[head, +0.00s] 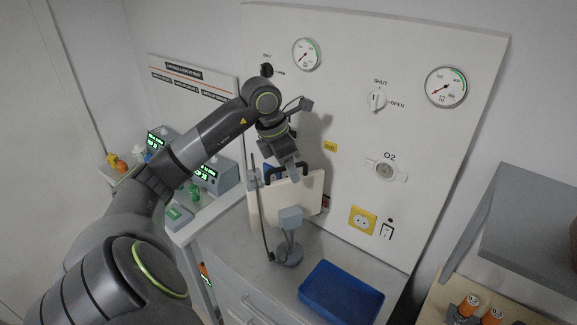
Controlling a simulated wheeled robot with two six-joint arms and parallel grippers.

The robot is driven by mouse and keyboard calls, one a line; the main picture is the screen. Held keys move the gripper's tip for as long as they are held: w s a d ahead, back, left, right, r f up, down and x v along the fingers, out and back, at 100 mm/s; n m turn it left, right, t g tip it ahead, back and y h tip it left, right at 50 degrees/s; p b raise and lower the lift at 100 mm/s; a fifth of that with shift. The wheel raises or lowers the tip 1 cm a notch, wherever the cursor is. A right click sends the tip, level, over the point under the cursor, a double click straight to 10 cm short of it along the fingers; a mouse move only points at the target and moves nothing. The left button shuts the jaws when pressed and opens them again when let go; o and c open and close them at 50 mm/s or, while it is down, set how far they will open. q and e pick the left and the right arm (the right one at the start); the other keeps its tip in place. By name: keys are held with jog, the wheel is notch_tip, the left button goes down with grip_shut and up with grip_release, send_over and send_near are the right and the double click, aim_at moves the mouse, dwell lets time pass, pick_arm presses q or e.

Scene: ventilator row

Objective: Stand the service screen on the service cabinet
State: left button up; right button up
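The service screen (309,203) is a cream panel with a black handle (301,167) on its top edge. A grey-blue block and stem show in front of it, rising from a round foot (287,256). The panel is upright over the grey top of the service cabinet (239,262), close to the wall panel. I cannot tell whether its lower edge touches. My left gripper (291,172) points down at the middle of the handle, its near finger overlapping the bar. The far finger is hidden, so its grip is unclear. My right gripper is out of view.
A blue tray (341,293) lies on the cabinet top, right of the foot. A thin cable hangs left of the screen. Behind stands a white wall panel (420,150) with gauges, knobs and a yellow socket (362,220). Green-lit devices (214,176) stand at left.

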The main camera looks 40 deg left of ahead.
pick_arm(q)
jog(key=w+p+v, duration=0.1)
jog(key=p+v, duration=0.3)
jog(key=v, duration=1.9)
jog(key=shift+d+r, duration=0.25)
jog(key=shift+r, duration=0.05)
jog(key=shift+w, duration=0.1)
